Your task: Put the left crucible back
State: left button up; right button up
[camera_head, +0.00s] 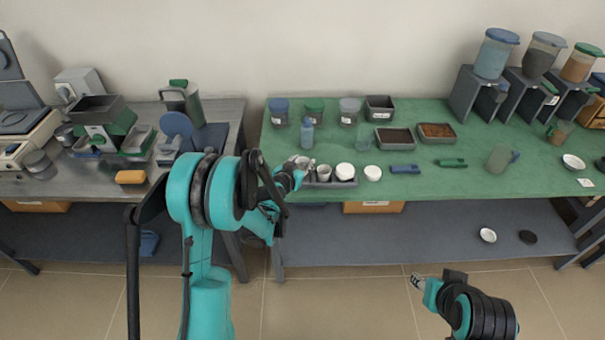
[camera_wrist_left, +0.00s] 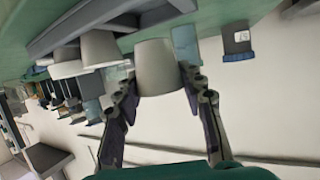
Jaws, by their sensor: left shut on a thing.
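My left gripper (camera_head: 299,167) is at the left end of a small grey tray (camera_head: 330,184) near the front edge of the green table. It is shut on the left crucible (camera_wrist_left: 155,68), a pale grey cup that sits between both fingers in the left wrist view. In the head view the gripper partly hides this crucible. A second grey crucible (camera_head: 324,172) and a white-topped one (camera_head: 345,171) stand in the tray to its right. I cannot tell whether the held crucible touches the tray. My right gripper (camera_head: 416,281) is low at the front, away from the table; its jaws are unclear.
A white round piece (camera_head: 373,173) stands right of the tray, beside a blue item (camera_head: 405,169). A blue bottle (camera_head: 307,133) and lidded jars are behind. Two soil-filled trays (camera_head: 395,138) sit farther back.

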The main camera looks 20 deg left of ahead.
pick_arm(q)
notch_tip(320, 180, down, 4)
jog(key=shift+b, duration=0.9)
jog(key=shift+r, duration=0.1)
jog(key=o, duration=0.8)
jog(key=shift+f, duration=0.2)
jog(key=shift+o, duration=0.6)
jog(key=shift+r, duration=0.1)
